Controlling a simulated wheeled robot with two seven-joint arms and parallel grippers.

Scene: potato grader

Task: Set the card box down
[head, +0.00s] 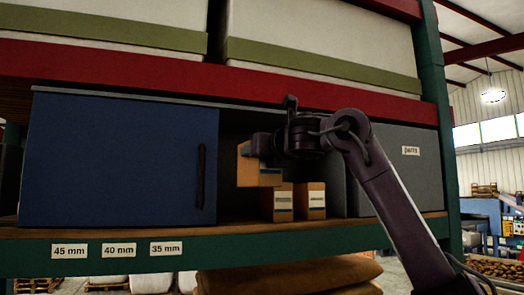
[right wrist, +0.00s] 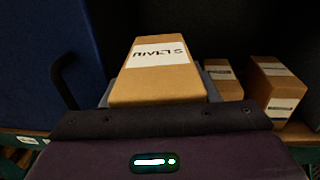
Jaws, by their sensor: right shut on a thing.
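A brown card box (head: 258,172) with a pale label is gripped by my right gripper (head: 257,149) at the open part of the shelf. In the head view its lower edge appears higher than the bases of the boxes behind it. In the right wrist view the held card box (right wrist: 155,88) fills the middle, its white label upside down. The jaws are mostly hidden behind it. Two similar card boxes, one (head: 283,203) at left and one (head: 310,200) at right, stand on the wooden shelf board (head: 240,229). My left gripper is not in view.
A blue sliding or hinged door (head: 120,160) with a dark handle (head: 201,175) covers the left of the shelf. A red beam (head: 150,75) runs above, and a green label rail (head: 230,243) below.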

